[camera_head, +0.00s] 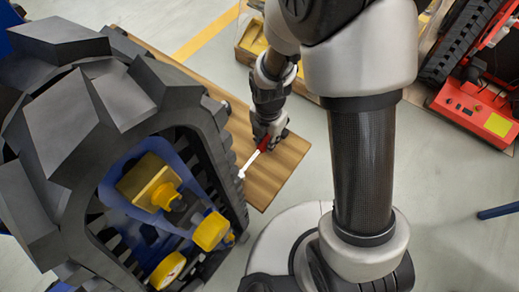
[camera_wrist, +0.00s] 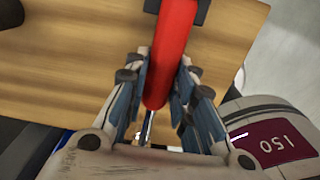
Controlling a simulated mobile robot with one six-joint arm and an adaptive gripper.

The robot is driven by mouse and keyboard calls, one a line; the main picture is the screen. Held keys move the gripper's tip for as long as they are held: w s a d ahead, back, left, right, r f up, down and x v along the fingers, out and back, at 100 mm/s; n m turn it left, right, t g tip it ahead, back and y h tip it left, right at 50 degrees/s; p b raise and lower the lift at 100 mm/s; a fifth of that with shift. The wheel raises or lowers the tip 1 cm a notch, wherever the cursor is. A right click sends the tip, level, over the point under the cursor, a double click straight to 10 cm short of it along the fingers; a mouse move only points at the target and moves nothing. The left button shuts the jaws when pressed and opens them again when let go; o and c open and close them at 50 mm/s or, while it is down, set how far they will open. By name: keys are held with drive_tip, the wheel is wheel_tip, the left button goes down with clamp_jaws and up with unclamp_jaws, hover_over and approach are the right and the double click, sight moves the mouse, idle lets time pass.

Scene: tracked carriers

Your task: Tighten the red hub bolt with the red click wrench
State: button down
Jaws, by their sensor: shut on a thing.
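The red click wrench (camera_head: 264,143) is held in my gripper (camera_head: 270,126), beside the tracked carrier (camera_head: 75,130). Its pale shaft (camera_head: 249,164) slants down and left toward the carrier's track. In the wrist view, my gripper (camera_wrist: 158,88) is shut around the red handle (camera_wrist: 175,45) of the wrench, with a finger on each side. A short piece of metal shaft (camera_wrist: 147,127) shows below the handle. The wrench's working end is not clear. I cannot make out the red hub bolt in either view.
A wooden board (camera_head: 272,180) lies beneath my gripper; it also fills much of the wrist view (camera_wrist: 60,65). Yellow hub parts (camera_head: 212,231) sit inside the carrier's track. A red machine (camera_head: 470,110) with a black track stands at the right.

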drive_tip(key=shift+r+p, duration=2.85)
drive_tip(key=shift+r, duration=0.7)
drive_tip(key=shift+w+d+r+m, duration=0.1)
drive_tip(key=shift+w+d+m, duration=0.1)
drive_tip(key=shift+m, duration=0.35)
drive_tip(key=shift+w+d+r+m, duration=0.1)
drive_tip(key=shift+w+d+m, duration=0.05)
drive_tip(key=shift+m, duration=0.4)
drive_tip(key=w+d+r+m, duration=0.2)
drive_tip(key=d+m, duration=0.3)
drive_tip(key=m, duration=0.8)
drive_tip(key=w+d+r+m, duration=0.3)
drive_tip(key=d+r+m, duration=0.1)
drive_tip(key=m, duration=0.9)
drive_tip(key=shift+w+d, duration=0.15)
drive_tip(key=shift+d, duration=0.45)
